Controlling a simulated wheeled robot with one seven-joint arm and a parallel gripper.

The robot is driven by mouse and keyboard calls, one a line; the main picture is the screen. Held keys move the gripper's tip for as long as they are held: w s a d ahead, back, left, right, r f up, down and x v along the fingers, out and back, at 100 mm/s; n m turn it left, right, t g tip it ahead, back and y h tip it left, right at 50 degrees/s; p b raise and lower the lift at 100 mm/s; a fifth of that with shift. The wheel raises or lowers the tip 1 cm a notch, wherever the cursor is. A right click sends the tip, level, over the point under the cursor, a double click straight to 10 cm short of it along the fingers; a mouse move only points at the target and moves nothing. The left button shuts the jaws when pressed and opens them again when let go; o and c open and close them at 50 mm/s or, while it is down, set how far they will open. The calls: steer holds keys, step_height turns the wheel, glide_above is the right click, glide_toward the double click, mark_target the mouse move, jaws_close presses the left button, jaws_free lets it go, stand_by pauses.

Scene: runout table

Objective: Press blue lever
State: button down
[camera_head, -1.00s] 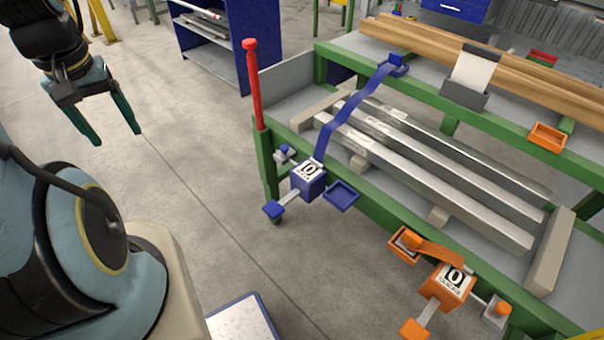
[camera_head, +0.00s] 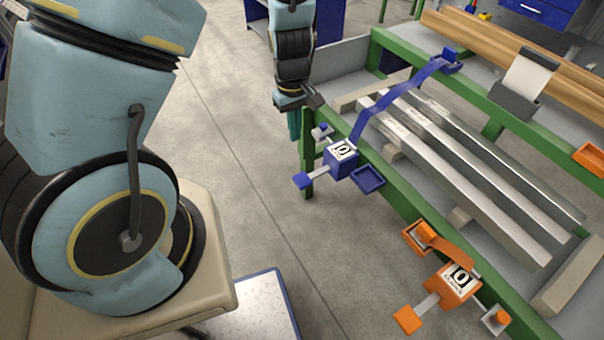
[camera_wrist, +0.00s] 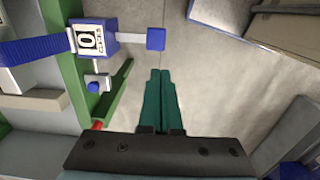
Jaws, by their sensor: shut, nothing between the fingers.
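The blue lever (camera_head: 303,181) is a flat blue pad on a short pale arm. It sticks out from the blue counter box (camera_head: 341,160) on the green table frame's left corner. In the wrist view the blue lever (camera_wrist: 156,39) lies ahead of the fingertips, with a gap in the picture. My gripper (camera_head: 294,138) hangs by the table's left corner, fingers pointing down, above and left of the lever in the head view. In the wrist view my gripper (camera_wrist: 160,72) shows its two green fingers together and empty.
A small blue knob (camera_wrist: 93,87) sits beside the counter box. An orange counter box (camera_head: 453,285) with its own orange lever (camera_head: 407,319) is further along the green frame (camera_head: 400,206). Metal bars (camera_head: 445,175) lie on the table.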

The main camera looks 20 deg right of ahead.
mark_target(301, 179)
steer(key=shift+s+d+f, duration=0.5)
steer(key=shift+d+f, duration=0.05)
steer(key=shift+f, duration=0.15)
step_height(301, 179, down, 14)
steer(key=shift+p, duration=0.35)
steer(key=shift+f, duration=0.1)
stand_by(0.3)
